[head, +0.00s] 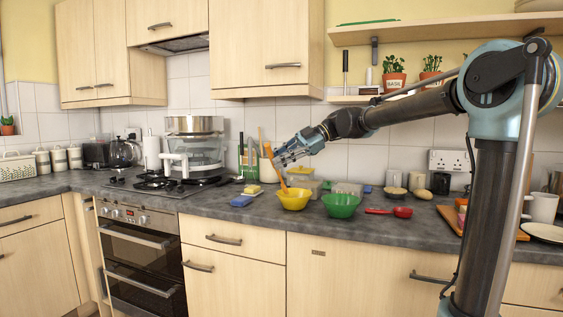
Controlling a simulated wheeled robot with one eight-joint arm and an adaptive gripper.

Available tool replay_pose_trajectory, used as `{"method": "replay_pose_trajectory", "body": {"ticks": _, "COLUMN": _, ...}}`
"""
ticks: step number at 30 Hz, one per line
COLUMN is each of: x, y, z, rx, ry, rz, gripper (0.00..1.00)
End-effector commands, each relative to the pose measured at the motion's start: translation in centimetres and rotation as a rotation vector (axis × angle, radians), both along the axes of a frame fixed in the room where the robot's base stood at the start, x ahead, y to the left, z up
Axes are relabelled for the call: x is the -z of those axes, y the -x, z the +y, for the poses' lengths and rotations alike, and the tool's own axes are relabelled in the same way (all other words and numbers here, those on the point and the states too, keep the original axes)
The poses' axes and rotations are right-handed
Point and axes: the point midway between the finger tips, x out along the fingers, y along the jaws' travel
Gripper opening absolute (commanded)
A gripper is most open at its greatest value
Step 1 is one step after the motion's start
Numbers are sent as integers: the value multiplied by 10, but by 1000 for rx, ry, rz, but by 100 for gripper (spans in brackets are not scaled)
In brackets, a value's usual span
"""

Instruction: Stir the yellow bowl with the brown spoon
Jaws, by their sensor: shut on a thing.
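The yellow bowl (293,202) stands upright on the grey worktop, left of a green bowl (341,208). My gripper (277,159) is above the yellow bowl, slightly to its left. It is shut on the brown spoon (268,150), which looks orange-brown. The spoon stands steeply tilted, with its upper end leaning left and its lower end reaching down to the yellow bowl. The lowest part of the spoon is too small to make out, so I cannot tell whether it touches the bowl's inside.
A red spoon (390,211) lies right of the green bowl. Plastic tubs (303,180) stand behind. The hob (165,183) is farther left, and a wooden board (452,218) is at right.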

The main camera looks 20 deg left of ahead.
Motion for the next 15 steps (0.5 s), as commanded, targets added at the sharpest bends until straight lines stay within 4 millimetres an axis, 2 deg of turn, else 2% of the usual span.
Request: {"method": "replay_pose_trajectory", "body": {"ticks": 15, "x": -39, "y": 0, "z": 0, "rx": 0, "ry": 0, "rz": 0, "gripper": 0}}
